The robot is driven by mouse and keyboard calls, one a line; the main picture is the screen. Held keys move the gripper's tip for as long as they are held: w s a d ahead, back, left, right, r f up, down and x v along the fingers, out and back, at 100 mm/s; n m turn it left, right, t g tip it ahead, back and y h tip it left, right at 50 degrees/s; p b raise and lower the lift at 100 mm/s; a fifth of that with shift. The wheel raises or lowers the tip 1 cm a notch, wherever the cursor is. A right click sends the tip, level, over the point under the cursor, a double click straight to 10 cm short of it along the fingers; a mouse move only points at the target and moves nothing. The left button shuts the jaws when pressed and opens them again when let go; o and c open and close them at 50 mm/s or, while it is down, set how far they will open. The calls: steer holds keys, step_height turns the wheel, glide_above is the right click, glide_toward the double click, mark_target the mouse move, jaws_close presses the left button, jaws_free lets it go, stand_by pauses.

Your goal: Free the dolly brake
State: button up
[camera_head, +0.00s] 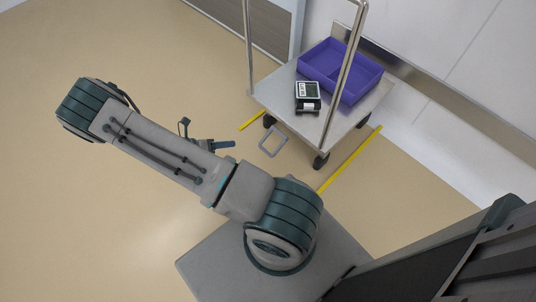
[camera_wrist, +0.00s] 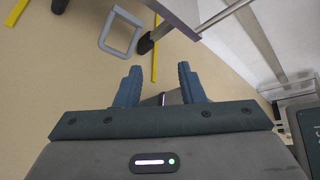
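The dolly (camera_head: 329,122) is a steel platform cart with upright rails, standing on dark casters at the upper right in the head view. A grey rectangular loop (camera_head: 272,141), which looks like the brake bar, sticks out low at its near left edge. The loop also shows at the top of the wrist view (camera_wrist: 121,33), tilted and beyond the fingertips. My gripper (camera_wrist: 158,83) is open, with nothing between its teal fingers. In the head view my gripper (camera_head: 224,144) is left of the loop and apart from it, partly hidden by my arm.
A purple bin (camera_head: 365,75) and a small black device with a white label (camera_head: 307,96) sit on the deck. Yellow floor strips (camera_head: 350,158) flank the dolly. A wall (camera_head: 440,100) runs behind it. The floor to the left is clear.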

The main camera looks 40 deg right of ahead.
mark_target(266, 150)
steer(key=s+d+f+n+t+h+b, duration=0.1)
steer(key=d+f+n+t+h+b, duration=0.1)
steer(key=f+n, duration=0.35)
steer(key=d+f+n+t+h+b, duration=0.1)
steer(key=f+n+b, duration=0.15)
steer(key=f, duration=0.55)
steer(key=s+d+f+n+t+h+b, duration=0.1)
steer(key=d+f+n+t+h+b, duration=0.15)
steer(key=f, duration=0.45)
steer(key=shift+n+g+y, duration=0.25)
steer(key=shift+n+y, duration=0.2)
steer(key=shift+n, duration=0.3)
steer(key=d+b, duration=0.1)
steer(key=d, duration=0.3)
steer(key=w+d+f+b, duration=0.1)
steer(key=d, duration=0.3)
steer(key=d+b, duration=0.2)
steer(key=d, duration=0.2)
steer(key=shift+w+d+f, duration=0.15)
steer(key=shift+d+f, duration=0.05)
steer(key=shift+d, duration=0.6)
steer(key=shift+w, duration=0.1)
jaws_close()
